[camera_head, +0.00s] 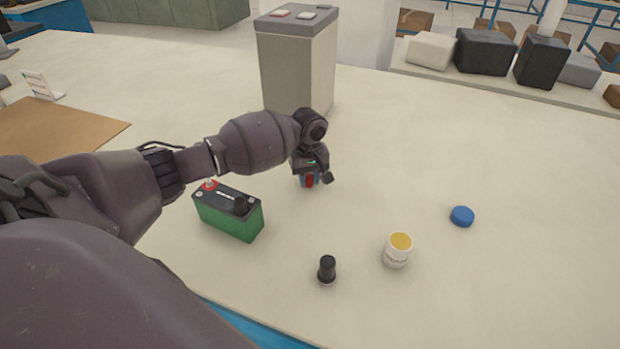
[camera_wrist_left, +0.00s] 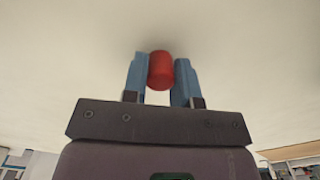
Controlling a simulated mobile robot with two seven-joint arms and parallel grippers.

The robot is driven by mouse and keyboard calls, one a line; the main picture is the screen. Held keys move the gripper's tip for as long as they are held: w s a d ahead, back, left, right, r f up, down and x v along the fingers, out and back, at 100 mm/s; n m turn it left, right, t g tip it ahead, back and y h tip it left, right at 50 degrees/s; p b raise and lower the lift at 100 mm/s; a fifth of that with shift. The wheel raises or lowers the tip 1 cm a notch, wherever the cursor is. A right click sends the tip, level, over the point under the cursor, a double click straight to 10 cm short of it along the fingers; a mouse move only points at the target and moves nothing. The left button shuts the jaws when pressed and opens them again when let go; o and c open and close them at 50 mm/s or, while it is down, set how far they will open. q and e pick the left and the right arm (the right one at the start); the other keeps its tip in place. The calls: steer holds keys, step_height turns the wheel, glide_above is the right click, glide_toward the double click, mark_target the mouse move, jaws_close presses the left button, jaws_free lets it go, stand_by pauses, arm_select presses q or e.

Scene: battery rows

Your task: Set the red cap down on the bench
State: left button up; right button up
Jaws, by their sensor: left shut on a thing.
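The red cap (camera_wrist_left: 161,70) sits between the blue fingers of my left gripper (camera_wrist_left: 160,82) in the left wrist view. The gripper is shut on it. In the head view the left gripper (camera_head: 310,181) is low over the bench (camera_head: 400,140), with a little of the red cap (camera_head: 310,181) showing between its fingers. I cannot tell whether the cap touches the bench. My right gripper is not in view.
A green battery (camera_head: 229,212) with a red terminal stands left of the gripper. A grey box (camera_head: 297,65) stands behind.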

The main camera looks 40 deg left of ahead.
mark_target(309, 176)
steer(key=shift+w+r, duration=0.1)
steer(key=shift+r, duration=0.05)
arm_select(q)
steer(key=o, duration=0.9)
steer(key=shift+f, duration=0.15)
steer(key=shift+c, duration=0.2)
step_height(309, 176, up, 12)
steer(key=p, duration=0.2)
steer(key=shift+r+p, duration=0.2)
steer(key=shift+p, duration=0.2)
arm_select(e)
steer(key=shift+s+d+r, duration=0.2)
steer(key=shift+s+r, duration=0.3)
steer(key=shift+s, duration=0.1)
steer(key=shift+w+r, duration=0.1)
